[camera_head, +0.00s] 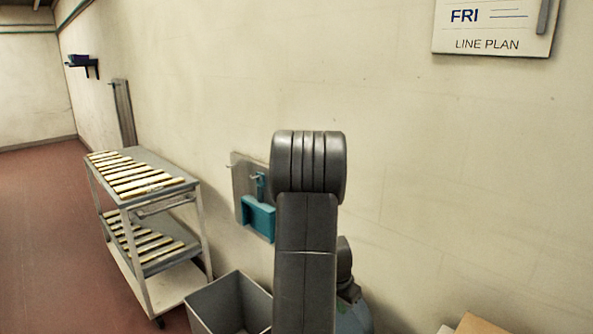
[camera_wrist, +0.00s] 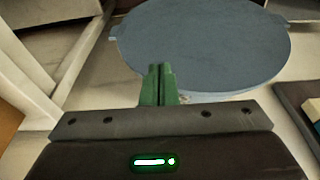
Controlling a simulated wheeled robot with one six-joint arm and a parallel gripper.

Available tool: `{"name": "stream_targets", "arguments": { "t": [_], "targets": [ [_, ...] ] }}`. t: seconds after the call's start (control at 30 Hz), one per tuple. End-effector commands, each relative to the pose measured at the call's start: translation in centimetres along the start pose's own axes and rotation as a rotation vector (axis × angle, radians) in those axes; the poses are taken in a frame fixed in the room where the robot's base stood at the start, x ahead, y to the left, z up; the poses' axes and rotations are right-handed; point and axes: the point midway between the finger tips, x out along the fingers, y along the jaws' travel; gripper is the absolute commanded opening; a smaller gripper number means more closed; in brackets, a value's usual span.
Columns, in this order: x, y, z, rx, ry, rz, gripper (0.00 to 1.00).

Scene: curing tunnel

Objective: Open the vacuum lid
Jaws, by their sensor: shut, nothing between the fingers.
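A round blue-grey lid (camera_wrist: 215,42) fills the upper middle of the wrist view, with small tabs at its left and right edges. It looks flat and seen from above; whatever is under it is mostly hidden. My gripper (camera_wrist: 160,70) has green fingers pressed together with nothing between them. The fingertips overlap the lid's near left edge in the picture; I cannot tell whether they touch it. In the head view my arm hides the gripper, and only a bluish piece shows low beside the arm, too covered to identify.
A two-shelf slatted cart (camera_head: 165,200) stands at left by the wall. A grey bin (camera_head: 228,303) is beside my arm. A wall panel (camera_head: 240,180) holds a teal dustpan (camera_head: 258,216). In the wrist view, pale frame bars (camera_wrist: 65,55) are left and a dark tray (camera_wrist: 300,110) right.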

Motion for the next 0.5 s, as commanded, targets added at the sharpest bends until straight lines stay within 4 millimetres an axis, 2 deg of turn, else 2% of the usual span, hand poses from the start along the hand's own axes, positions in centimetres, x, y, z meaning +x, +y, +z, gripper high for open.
{"name": "stream_targets", "arguments": {
  "t": [0.5],
  "targets": [
    [-9.1, -0.1, 0.0, 0.0, 0.003, -0.003, 0.0]
  ]
}}
